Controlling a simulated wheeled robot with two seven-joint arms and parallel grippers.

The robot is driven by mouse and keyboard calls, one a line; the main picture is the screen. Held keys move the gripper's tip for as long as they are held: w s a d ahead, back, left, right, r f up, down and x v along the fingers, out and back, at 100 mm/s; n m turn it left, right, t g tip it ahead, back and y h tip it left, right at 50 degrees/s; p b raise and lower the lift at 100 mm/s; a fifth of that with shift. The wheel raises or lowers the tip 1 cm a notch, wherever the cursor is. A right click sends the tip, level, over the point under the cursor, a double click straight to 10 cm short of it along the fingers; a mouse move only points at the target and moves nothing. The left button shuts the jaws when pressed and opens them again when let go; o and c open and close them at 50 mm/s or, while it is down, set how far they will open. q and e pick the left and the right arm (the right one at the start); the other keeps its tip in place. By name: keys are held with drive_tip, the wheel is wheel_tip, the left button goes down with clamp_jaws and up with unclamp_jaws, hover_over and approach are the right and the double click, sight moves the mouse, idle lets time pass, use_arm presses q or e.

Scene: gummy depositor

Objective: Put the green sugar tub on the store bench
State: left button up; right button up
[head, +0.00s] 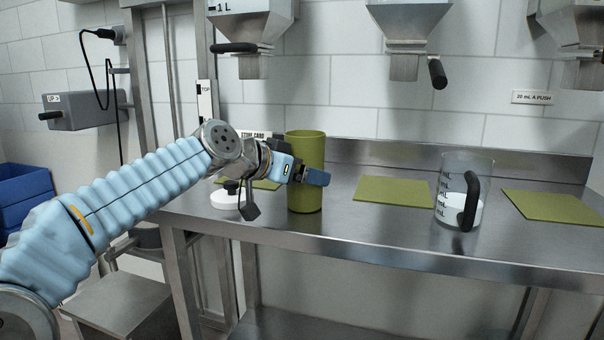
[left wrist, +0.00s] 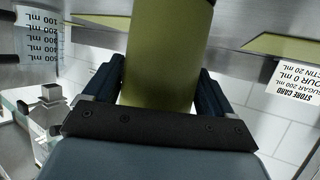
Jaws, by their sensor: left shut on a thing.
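The olive-green tub (head: 306,150), a plain tall cylinder, stands upright at the left part of the steel bench (head: 340,225). I cannot tell whether its base touches the bench top. My left gripper (head: 310,175) reaches in from the left and is shut on the tub's side; one dark blue finger shows past it. In the left wrist view the tub (left wrist: 165,55) sits between both fingers (left wrist: 160,95). My right gripper is not in view.
A measuring jug (head: 463,185) with white contents stands right of the tub. Green mats lie on the bench, one bare in the middle (head: 393,190) and one at right (head: 553,206). A white round lidded thing (head: 228,199) is left of the tub. Hoppers (head: 410,30) hang above.

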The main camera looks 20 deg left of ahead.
use_arm(q)
drive_tip(key=o, duration=1.6)
drive_tip(key=shift+f, duration=0.1)
drive_tip(key=shift+s+a+r, duration=0.15)
drive_tip(key=shift+s+r, duration=0.05)
drive_tip(key=shift+r, duration=0.05)
drive_tip(key=v, duration=1.1)
drive_tip(key=shift+s+b, duration=0.3)
